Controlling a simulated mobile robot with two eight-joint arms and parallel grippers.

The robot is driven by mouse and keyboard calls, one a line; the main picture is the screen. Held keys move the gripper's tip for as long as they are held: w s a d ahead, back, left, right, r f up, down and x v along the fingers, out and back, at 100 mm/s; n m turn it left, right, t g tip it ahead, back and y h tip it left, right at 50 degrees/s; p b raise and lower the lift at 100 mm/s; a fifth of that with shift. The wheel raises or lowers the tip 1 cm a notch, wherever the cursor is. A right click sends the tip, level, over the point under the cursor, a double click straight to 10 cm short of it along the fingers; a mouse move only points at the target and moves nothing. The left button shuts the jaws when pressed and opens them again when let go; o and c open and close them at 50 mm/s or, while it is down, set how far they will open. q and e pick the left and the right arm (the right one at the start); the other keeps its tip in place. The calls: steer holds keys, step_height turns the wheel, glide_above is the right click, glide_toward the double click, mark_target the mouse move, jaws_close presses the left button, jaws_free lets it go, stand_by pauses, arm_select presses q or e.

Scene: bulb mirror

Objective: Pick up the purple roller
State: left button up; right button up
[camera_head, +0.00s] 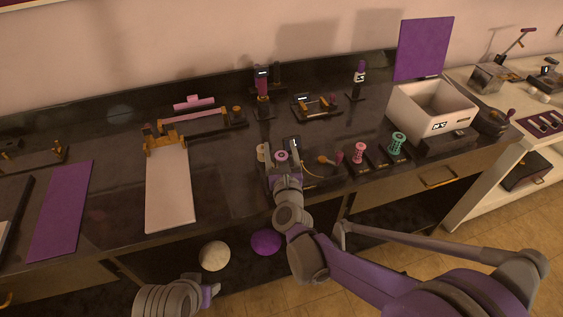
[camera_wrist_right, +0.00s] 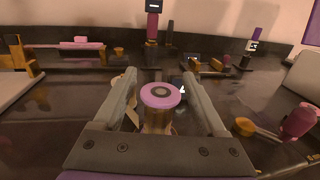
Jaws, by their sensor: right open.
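The purple roller (camera_head: 282,156) stands upright on the dark counter, near its front edge. In the right wrist view its round purple top with a dark centre (camera_wrist_right: 160,94) sits above a gold-brown body. My right gripper (camera_head: 279,164) is open, with one finger on each side of the roller. In the right wrist view the fingers (camera_wrist_right: 160,98) show gaps to the roller on both sides. The roller's lower part is hidden by the gripper's palm.
A pink roller (camera_head: 360,153) and a green roller (camera_head: 397,144) stand to the right. A gold round piece (camera_head: 325,159) lies between. A white bin (camera_head: 432,110) stands at the back right.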

jaws_close()
stand_by(0.3)
